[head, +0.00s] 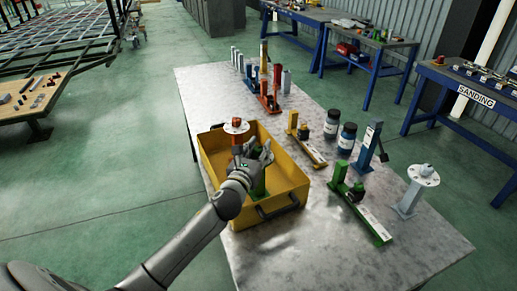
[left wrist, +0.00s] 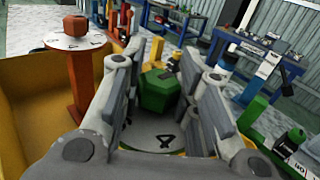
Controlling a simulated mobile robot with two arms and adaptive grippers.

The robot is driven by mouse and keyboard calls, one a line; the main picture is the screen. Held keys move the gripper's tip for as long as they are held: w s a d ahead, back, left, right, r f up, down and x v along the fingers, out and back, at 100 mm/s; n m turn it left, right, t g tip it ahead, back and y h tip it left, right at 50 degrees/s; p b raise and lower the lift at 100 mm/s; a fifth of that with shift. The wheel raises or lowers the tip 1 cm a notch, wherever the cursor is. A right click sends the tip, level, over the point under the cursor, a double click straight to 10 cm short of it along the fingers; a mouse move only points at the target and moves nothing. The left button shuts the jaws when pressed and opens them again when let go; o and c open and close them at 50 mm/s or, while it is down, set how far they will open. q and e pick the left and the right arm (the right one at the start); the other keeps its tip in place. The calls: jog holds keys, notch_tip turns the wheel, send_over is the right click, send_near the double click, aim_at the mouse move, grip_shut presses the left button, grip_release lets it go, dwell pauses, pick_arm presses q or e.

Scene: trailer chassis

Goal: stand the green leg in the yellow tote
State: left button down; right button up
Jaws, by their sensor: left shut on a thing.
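The yellow tote (head: 290,172) stands on the metal table, with a dark handle on its near wall. My left gripper (head: 262,152) is down inside its opening and shut on the green leg (head: 259,186). The gripper hides much of the leg. In the left wrist view the green leg (left wrist: 157,90) shows as a green block between the fingers, over a pale disc marked 4. I cannot tell whether it rests on the tote floor. A red leg with a white disc (head: 236,127) stands upright beside the gripper in the tote; it also shows in the left wrist view (left wrist: 80,75).
Right of the tote are a yellow clamp-like piece (head: 308,146), two dark jars (head: 347,138), a green one (head: 360,205), a blue one (head: 369,148) and a grey leg with a white disc (head: 411,190). Several pieces stand at the back. The near table part is clear.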

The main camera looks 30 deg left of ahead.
pick_arm(q)
jog(key=c, duration=1.4)
grip_release()
jog(key=shift+c, duration=0.2)
jog(key=o, duration=0.3)
jog(key=shift+o, duration=0.2)
jog(key=shift+s, duration=0.1)
jog(key=s+d+b, duration=0.1)
jog(key=s+b, duration=0.1)
jog(key=s, duration=1)
jog(key=shift+d, duration=0.3)
jog(key=shift+w, duration=0.1)
